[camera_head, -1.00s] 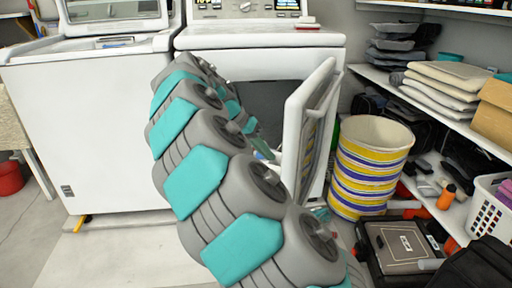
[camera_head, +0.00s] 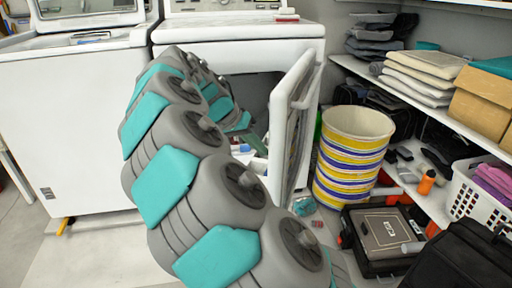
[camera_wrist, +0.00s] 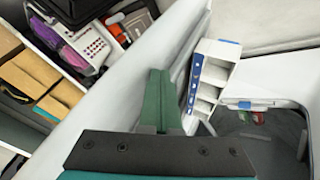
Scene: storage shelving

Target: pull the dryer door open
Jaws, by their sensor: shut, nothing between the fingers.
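The white dryer (camera_head: 240,32) stands at the back, with a dark opening in its front. Its door (camera_head: 290,125) stands well open, swung out on the right side of the opening. My arm crosses the middle of the head view and hides part of the opening. My gripper (camera_head: 254,143) is near the inner side of the door.
A striped bin (camera_head: 355,150) stands right of the door, with a black case (camera_head: 385,240) on the floor before it. Shelves with folded cloths (camera_head: 420,80) line the right wall. A white chest appliance (camera_head: 70,130) stands left. Floor is clear at front left.

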